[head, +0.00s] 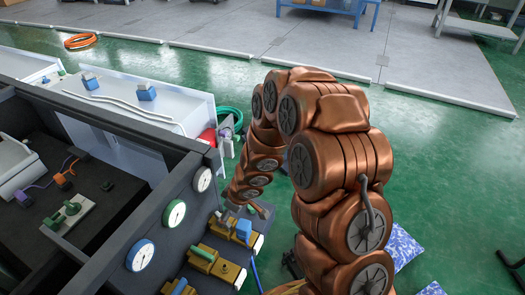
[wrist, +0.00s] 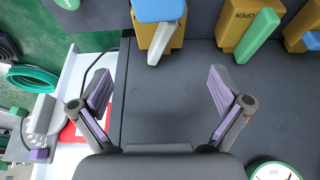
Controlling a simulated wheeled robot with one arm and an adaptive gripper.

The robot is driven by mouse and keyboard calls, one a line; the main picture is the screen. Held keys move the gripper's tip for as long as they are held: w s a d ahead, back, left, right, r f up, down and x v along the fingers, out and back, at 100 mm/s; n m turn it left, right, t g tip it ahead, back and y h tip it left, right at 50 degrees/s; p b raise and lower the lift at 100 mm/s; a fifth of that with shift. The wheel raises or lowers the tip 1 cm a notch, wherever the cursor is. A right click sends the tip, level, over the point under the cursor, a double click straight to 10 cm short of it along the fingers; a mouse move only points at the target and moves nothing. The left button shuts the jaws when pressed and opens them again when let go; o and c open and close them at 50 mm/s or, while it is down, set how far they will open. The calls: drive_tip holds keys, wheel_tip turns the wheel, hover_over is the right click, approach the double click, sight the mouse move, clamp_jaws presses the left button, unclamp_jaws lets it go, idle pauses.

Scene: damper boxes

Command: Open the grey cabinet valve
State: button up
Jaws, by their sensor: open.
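My gripper (wrist: 160,85) is open and empty in the wrist view, its two purple-padded fingers spread over a bare dark grey panel. Yellow valve blocks line the top of that view, beyond the fingertips. The one straight ahead (wrist: 145,34) has a blue part and a pale grey lever (wrist: 160,45). To its right is a yellow block (wrist: 236,30) marked OPEN with a green lever (wrist: 257,36). In the head view my gripper (head: 246,211) hangs beside the dark grey cabinet (head: 112,238), close to its yellow valves (head: 215,262), partly hiding the nearest one.
Round white gauges sit on the cabinet's edge, including a green-rimmed one (head: 174,214) and a blue-rimmed one (head: 140,255). A white cabinet (head: 150,110) and a green hose coil (head: 230,117) stand behind. Green floor on the right is mostly clear, with blue bags (head: 402,245) near my arm.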

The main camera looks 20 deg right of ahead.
drive_tip(key=d+r+m+h+p, duration=0.1)
drive_tip(key=d+r+p, duration=0.2)
drive_tip(key=r, duration=0.4)
drive_tip(key=s+d+r+m+h+p, duration=0.1)
drive_tip(key=d+r+h+p, duration=0.1)
drive_tip(key=d+r+p, duration=0.2)
drive_tip(key=d+r+m+h+p, duration=0.1)
drive_tip(key=d+r+p, duration=0.2)
drive_tip(key=r, duration=0.7)
drive_tip(key=shift+s+d+r+t+p, duration=0.15)
drive_tip(key=shift+d+t+p, duration=0.15)
drive_tip(key=shift+d+t, duration=0.15)
drive_tip(key=shift+c, duration=0.3)
